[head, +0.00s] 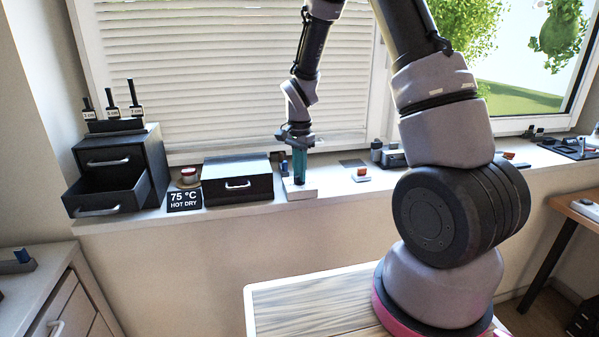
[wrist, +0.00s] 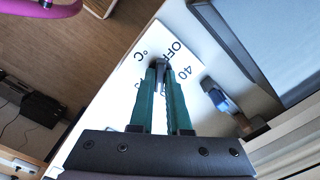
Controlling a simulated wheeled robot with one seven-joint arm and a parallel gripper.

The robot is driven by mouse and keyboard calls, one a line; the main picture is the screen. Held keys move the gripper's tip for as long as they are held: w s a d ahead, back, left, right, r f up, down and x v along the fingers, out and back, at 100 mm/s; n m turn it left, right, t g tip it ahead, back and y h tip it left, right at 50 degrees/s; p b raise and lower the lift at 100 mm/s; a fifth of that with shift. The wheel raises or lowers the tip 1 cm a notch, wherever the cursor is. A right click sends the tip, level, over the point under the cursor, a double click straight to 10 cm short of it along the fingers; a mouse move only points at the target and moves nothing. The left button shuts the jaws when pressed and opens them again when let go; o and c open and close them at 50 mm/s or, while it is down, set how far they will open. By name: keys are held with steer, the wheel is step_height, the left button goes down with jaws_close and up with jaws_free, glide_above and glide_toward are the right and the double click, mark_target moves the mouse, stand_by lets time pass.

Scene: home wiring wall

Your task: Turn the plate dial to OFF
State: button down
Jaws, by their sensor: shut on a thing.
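The white plate (wrist: 124,72) has a printed scale; "OFF", "40" and "°C" are readable around its dial in the wrist view. The rest of the scale is hidden by the fingers. In the head view the plate (head: 303,192) sits on the window sill. The small dark dial (wrist: 161,68) shows between the green fingertips. My gripper (wrist: 162,74) is shut on it, pointing down from above; in the head view the gripper (head: 299,178) stands over the plate. Where the dial's pointer lies cannot be told.
A black box (head: 238,186) and a sign reading "75 °C HOT DRY" (head: 184,200) stand left of the plate. A black drawer unit (head: 120,165) has its lower drawer open. Right of the plate are small items, including a grey device (head: 394,158). The window blind is close behind.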

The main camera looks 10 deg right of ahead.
steer(key=n, duration=0.4)
steer(key=shift+n, duration=0.3)
steer(key=n, duration=0.3)
steer(key=shift+w+n, duration=0.1)
steer(key=shift+n, duration=0.2)
steer(key=n, duration=1.4)
steer(key=shift+n, duration=0.3)
steer(key=n, duration=0.4)
steer(key=shift+r+n, duration=0.1)
steer(key=shift+n, duration=1.7)
